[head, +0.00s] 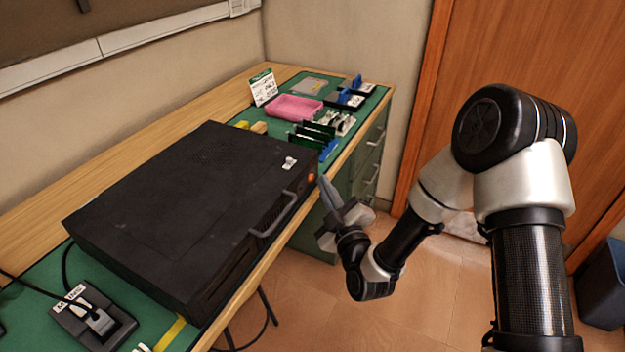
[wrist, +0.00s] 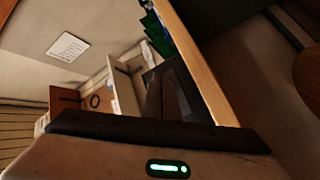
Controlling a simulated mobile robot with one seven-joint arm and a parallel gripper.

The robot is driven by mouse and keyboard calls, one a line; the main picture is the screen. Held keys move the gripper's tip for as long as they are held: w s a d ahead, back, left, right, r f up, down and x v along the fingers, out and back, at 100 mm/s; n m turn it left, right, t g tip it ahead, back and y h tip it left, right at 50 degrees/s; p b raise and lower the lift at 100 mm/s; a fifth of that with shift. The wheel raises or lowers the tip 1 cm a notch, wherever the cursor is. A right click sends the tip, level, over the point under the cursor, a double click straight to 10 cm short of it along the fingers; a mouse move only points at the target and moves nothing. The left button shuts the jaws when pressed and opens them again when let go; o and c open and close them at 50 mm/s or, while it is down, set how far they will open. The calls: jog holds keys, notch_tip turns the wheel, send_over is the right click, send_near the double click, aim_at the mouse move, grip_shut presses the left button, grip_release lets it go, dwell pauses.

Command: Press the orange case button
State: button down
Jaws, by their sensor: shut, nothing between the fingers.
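The large black case (head: 180,210) lies flat on the bench. The orange case button (head: 311,178) is on its front face, near the far right corner, beyond the grey handle (head: 275,215). My gripper (head: 325,184) is shut and empty. Its fingertips point up and toward the case, just right of the button in the head view. I cannot tell whether they touch it. The button cannot be made out in the wrist view, which is tilted and dark.
A pink tray (head: 294,107), green circuit boards (head: 312,136) and a small sign (head: 263,87) stand beyond the case. A black device with a cable (head: 92,318) lies at the near left. Bench drawers (head: 370,165) are behind my gripper. Floor in front is open.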

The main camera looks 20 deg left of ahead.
jog(key=shift+a+b, duration=0.3)
jog(key=shift+a, duration=0.35)
dwell(0.6)
jog(key=shift+d, duration=0.1)
jog(key=shift+d+b, duration=0.35)
jog(key=shift+d, duration=0.45)
jog(key=d, duration=0.1)
jog(key=d+b, duration=0.1)
jog(key=d, duration=0.3)
jog(key=shift+s+b, duration=0.25)
jog(key=shift+b, duration=0.05)
dwell(0.6)
